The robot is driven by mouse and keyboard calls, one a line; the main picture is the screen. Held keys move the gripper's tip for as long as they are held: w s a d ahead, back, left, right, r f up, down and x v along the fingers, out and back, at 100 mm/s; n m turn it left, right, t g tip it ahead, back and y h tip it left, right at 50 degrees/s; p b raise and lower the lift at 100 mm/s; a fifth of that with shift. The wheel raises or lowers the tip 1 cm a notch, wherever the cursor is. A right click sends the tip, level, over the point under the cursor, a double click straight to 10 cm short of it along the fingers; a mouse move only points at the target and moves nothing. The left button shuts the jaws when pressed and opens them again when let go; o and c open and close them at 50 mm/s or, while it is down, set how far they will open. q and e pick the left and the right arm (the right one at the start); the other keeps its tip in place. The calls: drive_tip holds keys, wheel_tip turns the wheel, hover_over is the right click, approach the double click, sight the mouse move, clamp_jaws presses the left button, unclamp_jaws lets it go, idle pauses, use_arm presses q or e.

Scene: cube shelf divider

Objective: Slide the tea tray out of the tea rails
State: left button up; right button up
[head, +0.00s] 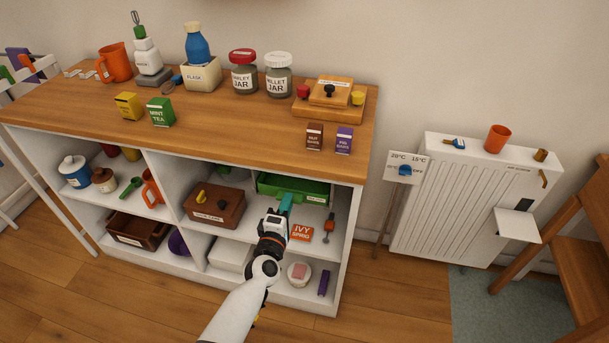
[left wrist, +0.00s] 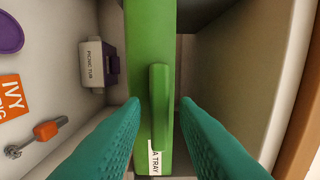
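The green tea tray (head: 294,189) sits high in the right bay of the shelf unit, just under the wooden top. In the left wrist view its green front (left wrist: 150,30) runs top to bottom, with a raised green handle (left wrist: 160,95) and a partly hidden label reading "A TRAY". My left gripper (head: 286,202) is in front of the tray; its teal fingers (left wrist: 158,108) are open, one on each side of the handle. I cannot tell whether they touch it. The tea rails are not clearly visible. My right gripper is not in view.
A brown labelled box (head: 214,207) stands left of the tray. The right side wall (head: 347,236) is close.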

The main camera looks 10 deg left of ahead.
use_arm(q)
clamp_jaws()
